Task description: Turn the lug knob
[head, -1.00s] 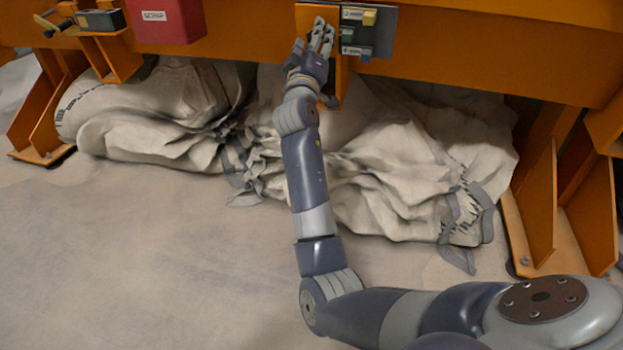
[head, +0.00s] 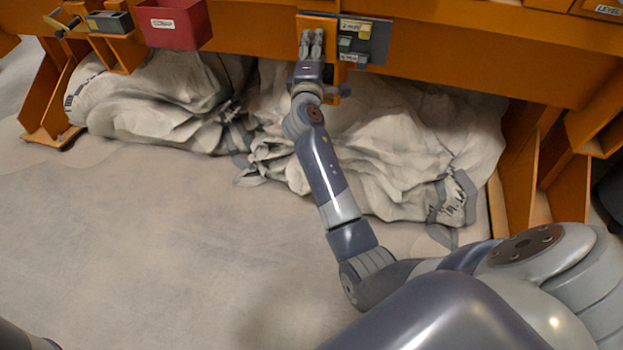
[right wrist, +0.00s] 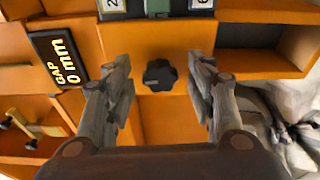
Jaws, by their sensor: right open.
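The black lug knob (right wrist: 159,75) is a lobed dial on an orange panel in the right wrist view. It sits between the two spread fingers of my right gripper (right wrist: 160,66), with clear space on both sides. The gripper is open and empty, and no finger appears to touch the knob. In the head view my right gripper (head: 311,42) is in front of the orange panel at top centre, and the knob cannot be made out there. My left gripper is in neither view.
A black display (right wrist: 60,68) reads "GAP 0 mm" left of the knob. A grey plate (head: 371,45) with labelled blocks is right of the gripper. A red bin (head: 175,25) hangs at upper left. Cream sacks (head: 390,160) lie under the orange frame. The floor at left is clear.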

